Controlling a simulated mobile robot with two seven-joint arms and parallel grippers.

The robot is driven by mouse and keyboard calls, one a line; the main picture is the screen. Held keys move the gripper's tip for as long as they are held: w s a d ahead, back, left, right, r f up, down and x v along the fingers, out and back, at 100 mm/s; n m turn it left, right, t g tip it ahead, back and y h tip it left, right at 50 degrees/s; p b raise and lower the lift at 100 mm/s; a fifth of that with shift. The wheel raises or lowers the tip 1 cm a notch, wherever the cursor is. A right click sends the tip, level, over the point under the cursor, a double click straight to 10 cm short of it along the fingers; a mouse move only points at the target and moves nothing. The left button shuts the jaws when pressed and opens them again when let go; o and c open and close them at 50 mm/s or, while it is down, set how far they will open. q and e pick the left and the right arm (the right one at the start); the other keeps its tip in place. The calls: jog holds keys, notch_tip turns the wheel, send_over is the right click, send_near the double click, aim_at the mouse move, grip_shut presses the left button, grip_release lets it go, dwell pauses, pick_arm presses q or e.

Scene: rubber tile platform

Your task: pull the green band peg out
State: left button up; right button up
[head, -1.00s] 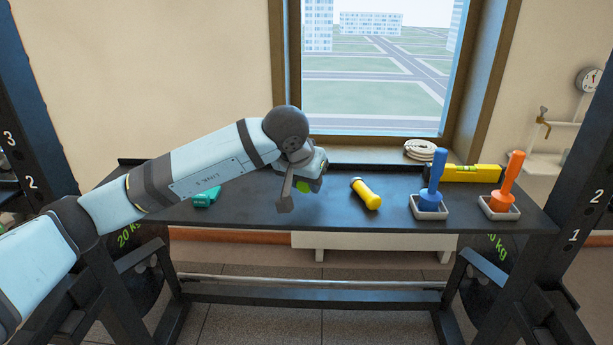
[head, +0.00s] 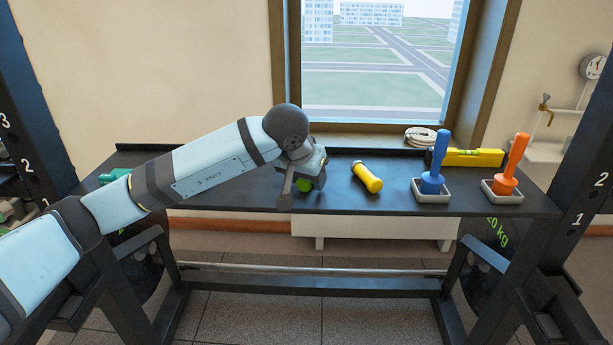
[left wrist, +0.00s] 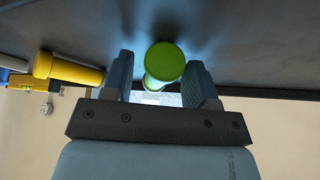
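The green band peg (head: 304,185) shows as a small green patch under my left gripper in the head view. In the left wrist view the peg's round green end (left wrist: 166,62) faces the camera between the two fingers, with narrower green body behind it. My left gripper (left wrist: 161,78) is open around it, one finger on each side. A gap shows at the left finger; contact at the right finger is hard to tell. In the head view my left gripper (head: 300,186) covers most of the peg, and its base is hidden. My right gripper is in no view.
A yellow peg (head: 367,177) is on the dark bench (head: 335,200) just right of the gripper. A blue peg (head: 433,172) and an orange peg (head: 512,165) stand in grey trays. A yellow level (head: 470,157) lies behind them. A teal object (head: 115,175) is at far left.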

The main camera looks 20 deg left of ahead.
pick_arm(q)
jog(key=shift+o, duration=0.6)
jog(key=d+p+v, duration=0.1)
jog(key=p+v, duration=0.3)
jog(key=v, duration=0.9)
jog(key=shift+s+a+r, duration=0.2)
jog(key=shift+a+r, duration=0.2)
jog(key=shift+a, duration=0.05)
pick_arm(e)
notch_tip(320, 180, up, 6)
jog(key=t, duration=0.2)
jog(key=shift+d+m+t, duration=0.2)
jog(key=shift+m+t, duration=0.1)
